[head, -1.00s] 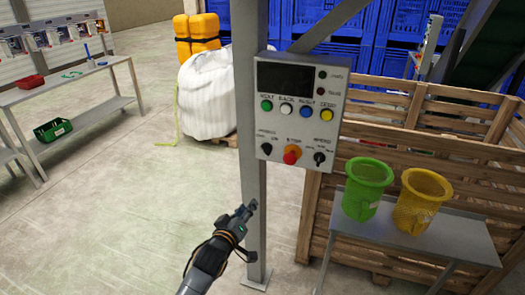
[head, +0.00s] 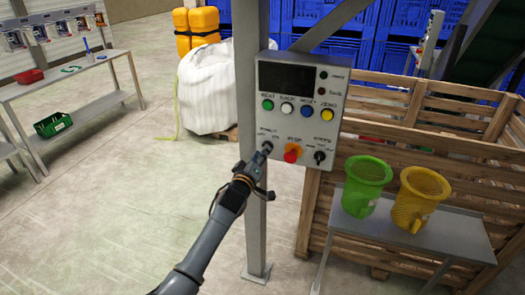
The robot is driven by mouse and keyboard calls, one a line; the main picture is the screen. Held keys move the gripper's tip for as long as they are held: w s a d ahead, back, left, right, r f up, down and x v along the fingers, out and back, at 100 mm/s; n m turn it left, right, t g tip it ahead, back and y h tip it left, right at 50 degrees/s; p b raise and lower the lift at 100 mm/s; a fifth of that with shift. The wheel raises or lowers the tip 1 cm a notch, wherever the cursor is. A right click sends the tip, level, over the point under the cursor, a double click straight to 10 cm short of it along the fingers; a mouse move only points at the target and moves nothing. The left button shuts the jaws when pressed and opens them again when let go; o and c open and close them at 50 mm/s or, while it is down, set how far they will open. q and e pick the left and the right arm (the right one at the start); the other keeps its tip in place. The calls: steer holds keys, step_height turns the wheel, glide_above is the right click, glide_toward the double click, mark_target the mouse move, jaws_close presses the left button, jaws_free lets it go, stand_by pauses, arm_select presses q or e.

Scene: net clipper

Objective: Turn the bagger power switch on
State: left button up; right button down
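A grey control box (head: 283,85) is fixed to a metal post. It has a dark screen, a row of coloured buttons, a red stop knob (head: 292,153) and two black rotary switches. The left rotary switch (head: 267,147) is at the lower left of the panel, with small labels by it. The right rotary switch (head: 319,157) is at the lower right. My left gripper (head: 260,160) is at the left switch, its fingertips just below or touching it. Whether the fingers are open or shut is too small to tell. My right gripper is not in view.
The post (head: 247,215) stands right behind my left arm. A side table (head: 455,232) with a green basket (head: 366,187) and a yellow basket (head: 419,200) is at the right, before a wooden crate (head: 440,157).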

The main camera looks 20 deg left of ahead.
arm_select(q)
steer(key=shift+w, duration=0.95)
jaws_close()
